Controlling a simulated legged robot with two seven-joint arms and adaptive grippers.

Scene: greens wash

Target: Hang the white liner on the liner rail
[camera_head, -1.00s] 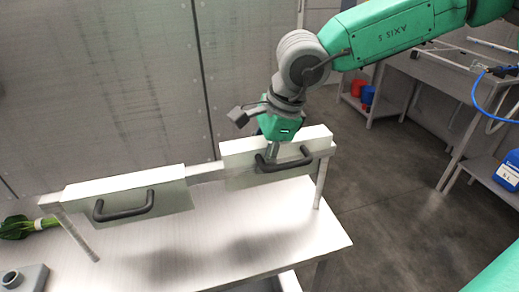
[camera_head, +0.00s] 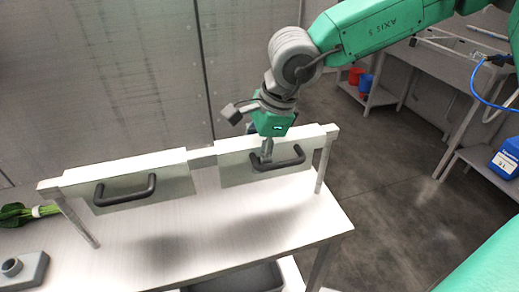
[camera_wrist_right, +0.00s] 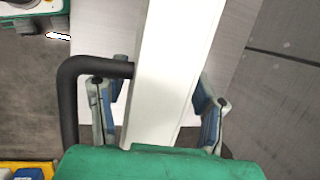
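A white liner (camera_head: 238,167) with a dark bar handle (camera_head: 287,162) hangs over the right part of the liner rail (camera_head: 203,157). Another white liner (camera_head: 172,189) with a dark handle (camera_head: 125,195) hangs over the left part. My right gripper (camera_head: 266,155) points down at the top of the right liner. In the right wrist view its fingers (camera_wrist_right: 160,112) stand apart, one on each side of the white liner top (camera_wrist_right: 175,70), with gaps beside it. The dark handle (camera_wrist_right: 68,105) passes by the left finger. My left gripper is not in view.
The rail stands on a pale table (camera_head: 200,250). Leafy greens (camera_head: 20,214) and a grey block (camera_head: 22,270) lie at its left. A wall (camera_head: 90,80) is close behind. A blue container (camera_head: 507,158) sits on a shelf at the right.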

